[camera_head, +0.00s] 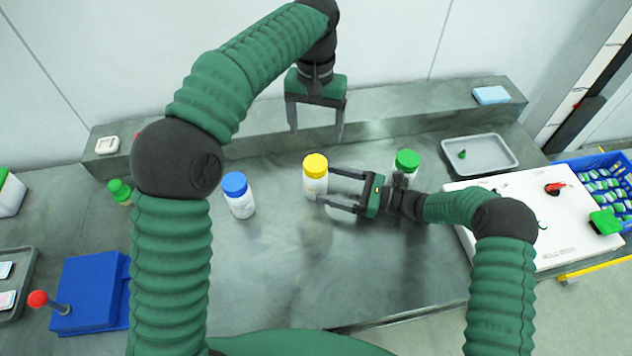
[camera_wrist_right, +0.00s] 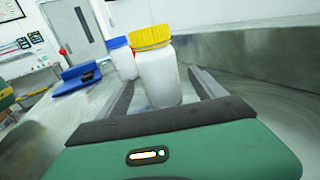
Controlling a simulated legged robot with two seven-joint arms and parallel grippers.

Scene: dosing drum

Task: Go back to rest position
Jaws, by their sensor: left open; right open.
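My left gripper (camera_head: 314,122) is open and empty, raised above the back ledge and pointing down. My right gripper (camera_head: 326,187) is open, low over the table and pointing left. Its fingertips are at the white bottle with the yellow cap (camera_head: 316,180), which stands upright. In the right wrist view the yellow-capped bottle (camera_wrist_right: 157,75) shows between the two fingers, with gaps at its sides. A white bottle with a blue cap (camera_head: 239,197) stands to the left, and behind the yellow one in the wrist view (camera_wrist_right: 122,60). A green-capped bottle (camera_head: 405,165) stands behind my right wrist.
A grey tray (camera_head: 480,140) and a white panel with a red knob (camera_head: 545,240) lie right. A blue crate (camera_head: 600,165) holds several bottles. A blue box (camera_head: 88,290) with a red-topped lever is at left. The front middle of the table is clear.

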